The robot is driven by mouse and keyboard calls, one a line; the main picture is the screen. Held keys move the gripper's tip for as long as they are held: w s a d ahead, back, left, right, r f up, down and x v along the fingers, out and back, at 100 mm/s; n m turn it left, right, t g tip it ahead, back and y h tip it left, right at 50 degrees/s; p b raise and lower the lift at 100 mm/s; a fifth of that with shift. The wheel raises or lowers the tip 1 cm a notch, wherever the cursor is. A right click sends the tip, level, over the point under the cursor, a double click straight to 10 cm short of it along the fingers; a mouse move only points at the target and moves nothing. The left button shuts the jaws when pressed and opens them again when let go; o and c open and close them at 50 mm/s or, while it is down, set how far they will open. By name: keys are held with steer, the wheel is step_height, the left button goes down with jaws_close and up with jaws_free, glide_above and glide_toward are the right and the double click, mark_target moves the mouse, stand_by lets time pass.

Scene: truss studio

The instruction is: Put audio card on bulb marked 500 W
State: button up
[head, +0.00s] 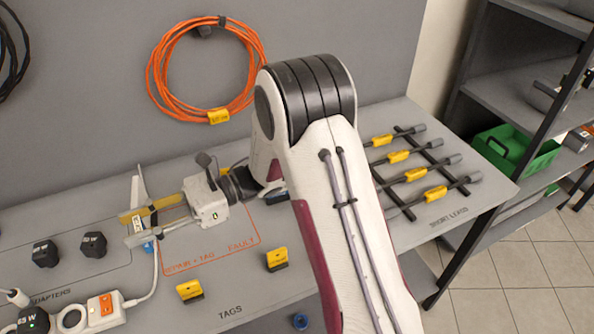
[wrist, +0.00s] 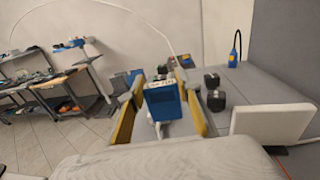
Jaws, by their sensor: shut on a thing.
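My gripper (head: 127,229) is over the left part of the bench, its fingers pointing left. In the wrist view my gripper (wrist: 160,82) is shut on a small blue box (wrist: 165,102) with a pale label too blurred to read. In the head view the blue box (head: 149,246) shows only partly, beside the fingers. I cannot tell whether it is the audio card. No bulb marked 500 W can be made out. Black adapters with white wattage print, one (head: 45,254) and another (head: 93,244), stand left of my gripper.
An upright white panel (head: 138,186) stands close behind my gripper. A power strip (head: 100,307) with a white cable lies front left. Yellow tags (head: 190,291) (head: 277,259) stand at the front. Leads with yellow tags (head: 415,174) lie on a rack at right. The outlined repair area is partly bare.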

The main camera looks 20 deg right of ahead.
mark_target(139, 223)
steer(key=r, duration=0.6)
steer(key=shift+w+d+r, duration=0.15)
steer(key=shift+d+r, duration=0.05)
steer(key=shift+r, duration=0.2)
steer(key=w+d+m+t+h, duration=0.1)
steer(key=w+d+m+t, duration=0.4)
steer(key=d, duration=1.1)
steer(key=w+d+m+t+h, duration=0.2)
steer(key=w+d+t, duration=0.5)
steer(key=d, duration=1)
steer(key=d+m+t+h, duration=0.2)
steer(key=d+m, duration=0.1)
steer(key=d, duration=1)
steer(key=f, duration=0.5)
steer(key=shift+s+a+f, duration=0.1)
steer(key=shift+s+a, duration=0.05)
steer(key=shift+a, duration=0.05)
steer(key=shift+f, duration=0.15)
steer(key=shift+f, duration=2.95)
steer(key=shift+f, duration=0.1)
